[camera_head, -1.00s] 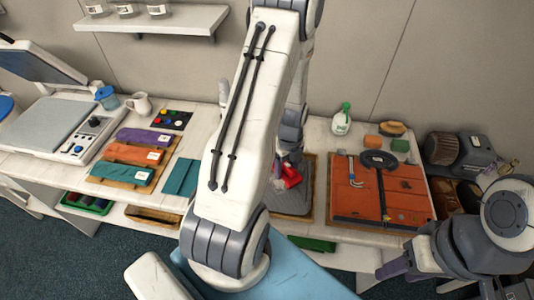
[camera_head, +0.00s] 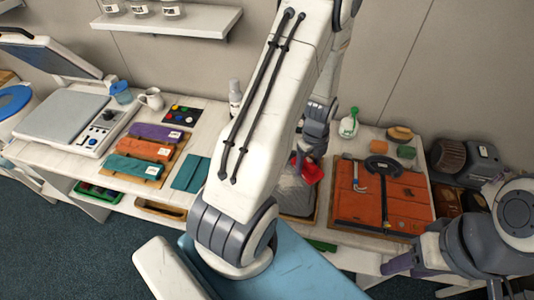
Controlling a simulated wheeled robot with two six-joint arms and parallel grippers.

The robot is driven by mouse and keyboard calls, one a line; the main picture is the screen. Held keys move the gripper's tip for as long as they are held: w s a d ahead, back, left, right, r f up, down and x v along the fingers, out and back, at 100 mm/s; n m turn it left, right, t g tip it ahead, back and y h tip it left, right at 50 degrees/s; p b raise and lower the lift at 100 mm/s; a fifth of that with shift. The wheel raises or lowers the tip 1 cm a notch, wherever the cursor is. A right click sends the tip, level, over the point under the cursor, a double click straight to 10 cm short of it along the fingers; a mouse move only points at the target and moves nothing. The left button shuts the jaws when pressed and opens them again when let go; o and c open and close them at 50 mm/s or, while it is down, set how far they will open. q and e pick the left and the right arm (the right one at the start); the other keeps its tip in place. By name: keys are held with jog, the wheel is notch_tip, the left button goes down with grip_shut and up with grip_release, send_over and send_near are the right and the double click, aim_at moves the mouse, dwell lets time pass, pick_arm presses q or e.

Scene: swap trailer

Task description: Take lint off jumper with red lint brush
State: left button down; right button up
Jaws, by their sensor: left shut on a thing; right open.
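A grey garment, seemingly the jumper (camera_head: 296,201), lies flat on a wooden board on the worktop, partly hidden behind my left arm. The red lint brush (camera_head: 313,171) is at the jumper's far right edge, near the orange garment's board. My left gripper (camera_head: 305,160) is shut on the brush, its fingers mostly hidden by its own wrist. I cannot tell whether the brush touches the cloth. Any lint is too small to see. My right gripper (camera_head: 398,265) is at the lower right, in front of the worktop, apart from the jumper and holding nothing visible.
A shelf (camera_head: 200,25) hangs above.

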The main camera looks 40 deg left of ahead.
pick_arm(q)
jog(key=shift+r+p, duration=0.9)
jog(key=shift+r, duration=0.55)
